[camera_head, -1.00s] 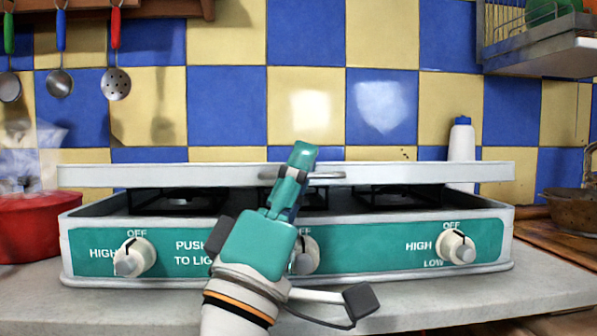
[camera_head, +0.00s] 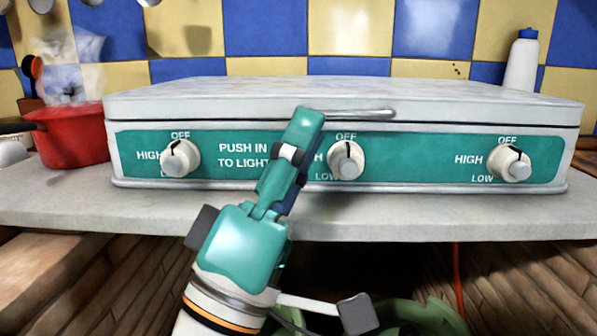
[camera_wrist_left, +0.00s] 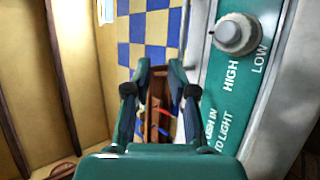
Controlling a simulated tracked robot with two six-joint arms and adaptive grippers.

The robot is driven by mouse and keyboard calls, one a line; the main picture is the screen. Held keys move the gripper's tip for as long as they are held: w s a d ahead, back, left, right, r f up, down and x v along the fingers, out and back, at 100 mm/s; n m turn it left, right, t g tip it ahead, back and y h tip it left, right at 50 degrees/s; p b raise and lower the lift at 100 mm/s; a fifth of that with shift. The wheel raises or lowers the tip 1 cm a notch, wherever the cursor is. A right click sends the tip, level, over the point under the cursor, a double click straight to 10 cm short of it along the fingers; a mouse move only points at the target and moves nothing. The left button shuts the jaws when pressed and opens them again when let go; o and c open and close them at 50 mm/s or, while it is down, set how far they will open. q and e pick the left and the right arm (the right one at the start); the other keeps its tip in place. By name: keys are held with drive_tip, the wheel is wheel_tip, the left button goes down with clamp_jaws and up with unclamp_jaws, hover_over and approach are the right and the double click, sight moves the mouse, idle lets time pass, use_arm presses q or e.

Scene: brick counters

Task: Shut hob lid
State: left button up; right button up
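The hob (camera_head: 400,165) is a white box with a teal front panel and white knobs, standing on the counter. Its white lid (camera_head: 230,92) lies flat over the top, with only a thin dark seam at the front edge, and hides the burners. The lid's metal handle (camera_head: 350,113) is on its front edge. My left gripper (camera_head: 308,116) is in front of the hob, its tip overlapping the handle's left end; I cannot tell if they touch. In the left wrist view its two fingers (camera_wrist_left: 159,70) are apart with nothing between them, beside the hob's panel (camera_wrist_left: 240,75). My right gripper is not in view.
A red pot (camera_head: 72,138) stands left of the hob, with steam above it. A white bottle (camera_head: 522,62) with a blue cap is behind at the right. The grey counter (camera_head: 440,218) ends in front of the hob. A green object (camera_head: 420,318) shows below.

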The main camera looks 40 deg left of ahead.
use_arm(q)
drive_tip(key=shift+s+d+f, duration=0.3)
drive_tip(key=shift+s+f, duration=0.1)
drive_tip(key=shift+f, duration=0.2)
drive_tip(key=shift+s+d+f, duration=0.25)
drive_tip(key=shift+s+f, duration=0.1)
drive_tip(key=shift+f, duration=0.25)
